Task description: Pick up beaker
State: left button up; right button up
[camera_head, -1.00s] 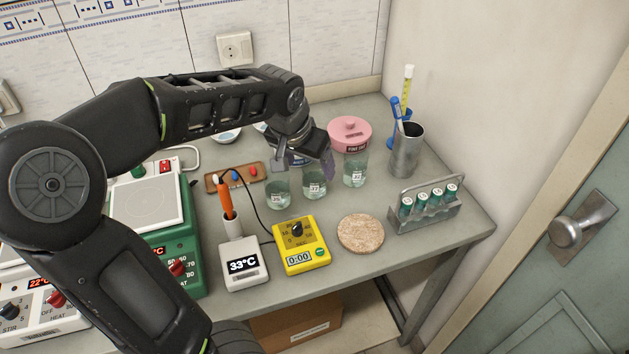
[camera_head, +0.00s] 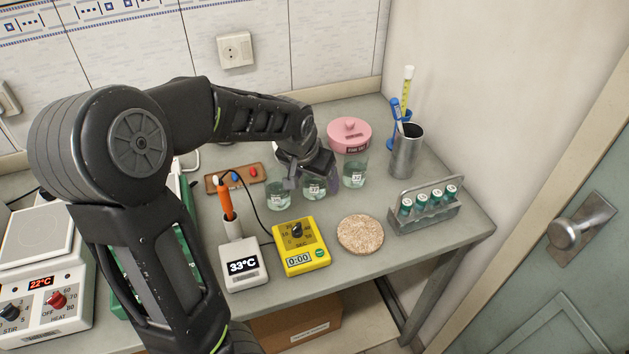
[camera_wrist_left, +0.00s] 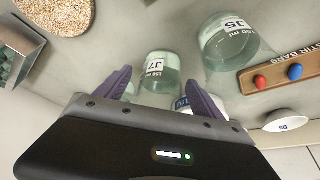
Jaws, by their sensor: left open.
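Several clear glass beakers with pale liquid stand on the bench. The middle beaker (camera_head: 314,188) has a white label that seems to read 37, and my left gripper (camera_head: 311,178) is over it, hiding its upper part. In the left wrist view the open fingers (camera_wrist_left: 157,78) point at this beaker (camera_wrist_left: 158,68), which shows between the tips; contact cannot be told. A left beaker (camera_head: 278,195) stands close beside it and shows large in the wrist view (camera_wrist_left: 228,42). A right beaker (camera_head: 354,173) stands on the other side. My right gripper is not in view.
A pink lidded jar (camera_head: 350,133) stands behind the right beaker. A stir-bar holder (camera_head: 213,184), probe stand (camera_head: 243,265), yellow timer (camera_head: 301,255) and round cork mat (camera_head: 361,234) lie around. A metal cup (camera_head: 406,152) and vial rack (camera_head: 425,213) stand right.

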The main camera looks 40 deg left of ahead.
pick_arm(q)
jog(key=shift+c, duration=0.5)
jog(key=c, duration=1.5)
